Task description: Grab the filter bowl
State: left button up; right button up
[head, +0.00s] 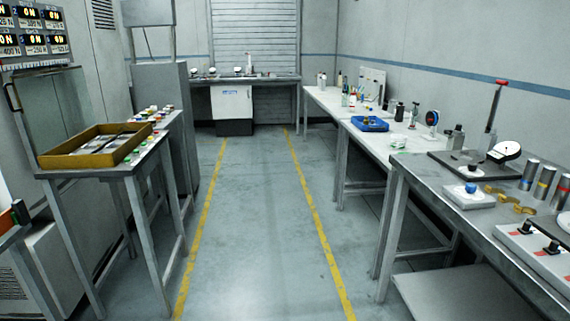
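I cannot tell for certain which object is the filter bowl; nothing in the head view clearly reads as one. The small items on the benches are too small to name surely. A blue tray (357,125) with small parts in it sits on the white bench at the right. Small brass-coloured pieces (510,198) lie on the near right bench, beside a white block with a blue-topped part (470,187). Neither of my grippers shows in the head view.
A yellow-walled tray (62,161) lies on the left table. The near right bench (430,176) carries a dial gauge (505,151), upright cylinders (530,174) and a control box (540,250). A far bench (270,79) stands ahead. The floor between yellow lines (255,220) is clear.

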aim_at(344, 95)
jog(key=i, duration=4.3)
jog(key=i+j+z, duration=0.2)
jog(key=i, duration=1.25)
jog(key=i+j+z, duration=0.15)
jog(key=i+z, duration=0.3)
jog(key=i+j+z, duration=0.25)
jog(key=i+z, duration=0.25)
jog(key=i+j+z, duration=0.25)
jog(key=j+z, duration=0.2)
jog(key=i+j+z, duration=0.3)
jog(key=j+z, duration=0.2)
jog(key=i+j+z, duration=0.15)
jog(key=j+z, duration=0.3)
jog(key=j, duration=0.2)
jog(key=j+z, duration=0.4)
jog(key=j, duration=0.5)
